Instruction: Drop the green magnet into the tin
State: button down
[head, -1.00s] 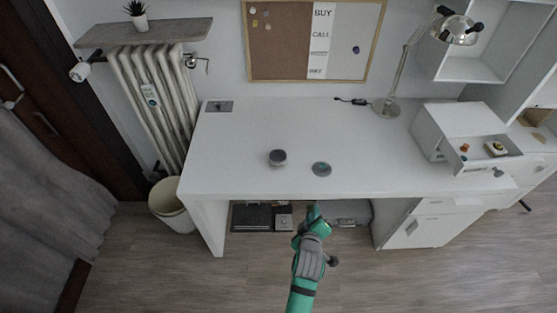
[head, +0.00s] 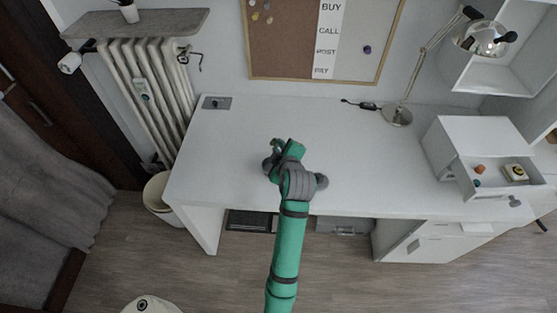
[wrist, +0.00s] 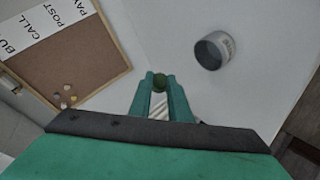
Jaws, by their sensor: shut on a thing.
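The green magnet (wrist: 159,82) is a small round dark-green piece, held between the fingertips of my gripper (wrist: 160,84) in the wrist view. In the head view my gripper (head: 284,148) is over the white desk, left of its middle. The tin (wrist: 214,50) is a short grey cylinder with a dark open top, to the upper right of the fingertips and apart from them in the wrist view. In the head view my gripper and wrist cover most or all of the tin, and the magnet cannot be made out there.
The white desk (head: 370,150) is largely clear. A lamp (head: 397,115) stands at its back. A drawer unit (head: 480,150) on the right has an open drawer with small items. A cork and white board (head: 285,40) hangs behind.

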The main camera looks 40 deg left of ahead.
jog(key=f, duration=0.6)
jog(key=shift+w, duration=0.3)
jog(key=c, duration=1.6)
grip_release()
jog(key=shift+o, duration=0.2)
jog(key=v, duration=1.1)
jog(key=shift+a, duration=0.1)
